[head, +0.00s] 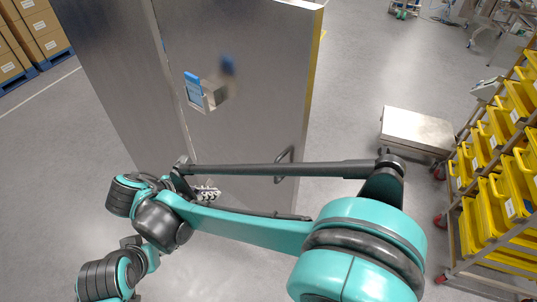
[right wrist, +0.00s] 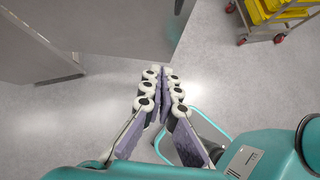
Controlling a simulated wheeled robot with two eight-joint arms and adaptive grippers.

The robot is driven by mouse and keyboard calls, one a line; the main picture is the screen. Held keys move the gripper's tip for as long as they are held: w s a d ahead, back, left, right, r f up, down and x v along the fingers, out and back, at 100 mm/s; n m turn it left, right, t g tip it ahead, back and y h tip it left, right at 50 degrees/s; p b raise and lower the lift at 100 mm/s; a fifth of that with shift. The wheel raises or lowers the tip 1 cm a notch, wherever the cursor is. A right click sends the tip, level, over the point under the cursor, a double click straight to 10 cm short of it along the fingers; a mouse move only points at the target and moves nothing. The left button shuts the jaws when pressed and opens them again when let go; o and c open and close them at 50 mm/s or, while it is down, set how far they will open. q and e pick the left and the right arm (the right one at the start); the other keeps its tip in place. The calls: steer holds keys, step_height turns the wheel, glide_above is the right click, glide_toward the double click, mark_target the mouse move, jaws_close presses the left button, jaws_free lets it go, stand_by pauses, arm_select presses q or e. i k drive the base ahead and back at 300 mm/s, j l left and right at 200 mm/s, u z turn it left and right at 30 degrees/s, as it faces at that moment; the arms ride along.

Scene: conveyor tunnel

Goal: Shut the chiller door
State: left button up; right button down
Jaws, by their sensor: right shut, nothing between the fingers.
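The chiller door (head: 255,70) appears to be the steel panel with a bar handle (head: 284,160) near its right edge. It stands at an angle to another tall steel panel (head: 112,75) on its left. Steel panels also show at the top left of the right wrist view (right wrist: 125,25). My right gripper (head: 208,193) is in front of the lower left part of the door, well left of the handle. In the right wrist view its fingers (right wrist: 162,72) are together and empty. I cannot tell whether they touch the door. My left gripper is not in view.
A wheeled rack of yellow bins (head: 497,205) is at far right. Boxes on pallets (head: 40,25) are at top left. Grey floor lies between.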

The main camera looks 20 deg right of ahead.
mark_target(262, 55)
steer(key=i+l, duration=0.35)
steer(key=l, duration=0.3)
steer(key=i+l, duration=0.2)
steer(key=l+z, duration=0.05)
steer(key=l, duration=0.05)
